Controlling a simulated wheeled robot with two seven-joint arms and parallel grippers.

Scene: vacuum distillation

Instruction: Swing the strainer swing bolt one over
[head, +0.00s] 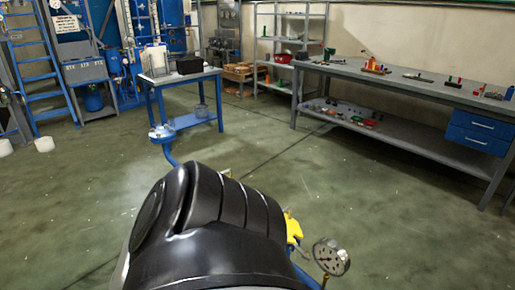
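I cannot make out the strainer or its swing bolt one in the head view. A large black ribbed body fills the lower middle and hides what lies behind it; I cannot tell for sure whether it is part of my arm. A blue pipe with a pale flanged top (161,133) shows just beyond it. A yellow part (292,228) and a round pressure gauge (331,257) show at its right edge. Neither of my grippers can be seen.
A small blue-framed table (204,76) with a black bin (189,65) stands behind. A long grey workbench (408,88) with tools and blue drawers (478,130) is at the right. A blue ladder (38,75) is at the far left. The green floor between is mostly open.

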